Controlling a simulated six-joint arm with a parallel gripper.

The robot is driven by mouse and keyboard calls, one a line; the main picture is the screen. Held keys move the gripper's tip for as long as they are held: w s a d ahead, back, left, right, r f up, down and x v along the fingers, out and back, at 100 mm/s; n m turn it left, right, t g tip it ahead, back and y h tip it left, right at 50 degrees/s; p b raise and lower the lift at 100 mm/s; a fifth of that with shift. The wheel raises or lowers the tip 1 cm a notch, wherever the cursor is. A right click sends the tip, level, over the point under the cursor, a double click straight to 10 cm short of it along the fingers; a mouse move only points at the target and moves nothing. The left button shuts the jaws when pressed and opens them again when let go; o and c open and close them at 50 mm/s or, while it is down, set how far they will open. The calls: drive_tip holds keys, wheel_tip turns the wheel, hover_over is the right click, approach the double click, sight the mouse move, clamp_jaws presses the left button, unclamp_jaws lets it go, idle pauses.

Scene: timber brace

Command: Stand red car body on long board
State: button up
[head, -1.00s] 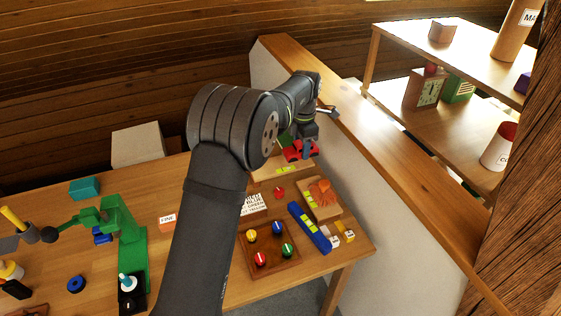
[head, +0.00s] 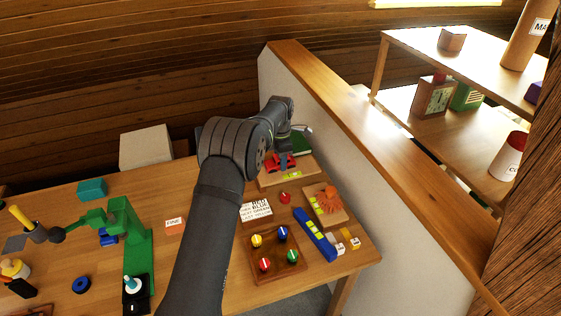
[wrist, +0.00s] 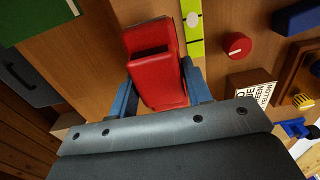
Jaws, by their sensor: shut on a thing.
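The red car body (head: 270,166) is between the blue fingers of my gripper (head: 284,162), which is shut on it. In the wrist view the red car body (wrist: 158,65) fills the space between the two blue fingertips (wrist: 160,98). The long board (head: 308,173) is the wooden plank at the table's back, by the white wall, with a yellow-green strip on it. The car body is over this board, and the strip (wrist: 193,35) runs beside it in the wrist view. I cannot tell whether the car body touches the board.
A dark green object (head: 302,145) stands behind the board. In front are a red round piece (head: 285,197), a board with an orange shape (head: 328,200), a blue bar (head: 314,234) and a knob tray (head: 274,272). A white wall with a wooden top (head: 350,105) bounds the right.

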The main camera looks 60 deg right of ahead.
drive_tip(key=shift+f, duration=0.5)
drive_tip(key=shift+f, duration=0.15)
drive_tip(key=o, duration=1)
wheel_tip(320, 180, up, 12)
drive_tip(key=shift+r, duration=0.2)
drive_tip(key=shift+f, duration=0.15)
wheel_tip(320, 180, down, 12)
drive_tip(key=shift+r, duration=2)
